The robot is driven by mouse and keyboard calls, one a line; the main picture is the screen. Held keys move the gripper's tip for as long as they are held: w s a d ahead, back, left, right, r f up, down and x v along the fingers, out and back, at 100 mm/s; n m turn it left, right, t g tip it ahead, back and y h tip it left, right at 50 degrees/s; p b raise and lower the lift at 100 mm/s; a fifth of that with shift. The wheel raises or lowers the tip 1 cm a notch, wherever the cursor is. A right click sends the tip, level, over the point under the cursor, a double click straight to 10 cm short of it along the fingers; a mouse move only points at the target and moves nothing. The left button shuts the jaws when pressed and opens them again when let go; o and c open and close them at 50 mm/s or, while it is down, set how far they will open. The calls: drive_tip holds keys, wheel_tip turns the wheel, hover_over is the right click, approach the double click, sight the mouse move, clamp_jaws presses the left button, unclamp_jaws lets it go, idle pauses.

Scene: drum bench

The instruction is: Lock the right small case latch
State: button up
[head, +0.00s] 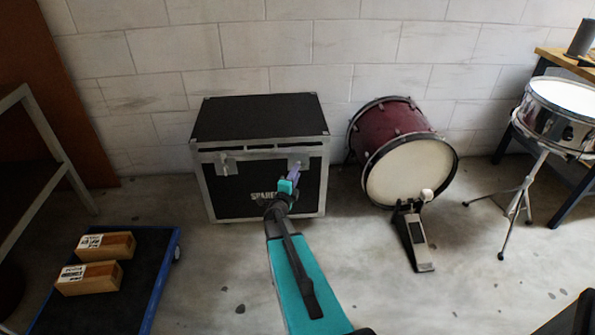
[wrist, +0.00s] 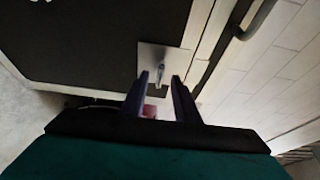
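The black case (head: 235,187) with silver edges stands against the wall in the head view, its lid down. In the wrist view the latch is a pale square plate with a small metal lever (wrist: 160,72). My gripper's two dark fingers (wrist: 160,76) are apart and empty, with the lever between or just beyond their tips. I cannot tell whether they touch it. The left latch (head: 226,165) is in clear view.
A red bass drum (head: 410,160) with a pedal (head: 417,240) stands right of the case. A snare drum (head: 565,97) on a stand is at far right. A blue-edged cart (head: 130,285) with two wooden blocks is at left. The floor before the case is mostly clear.

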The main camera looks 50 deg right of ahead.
drive_tip(key=shift+x, duration=1.35)
clamp_jaws()
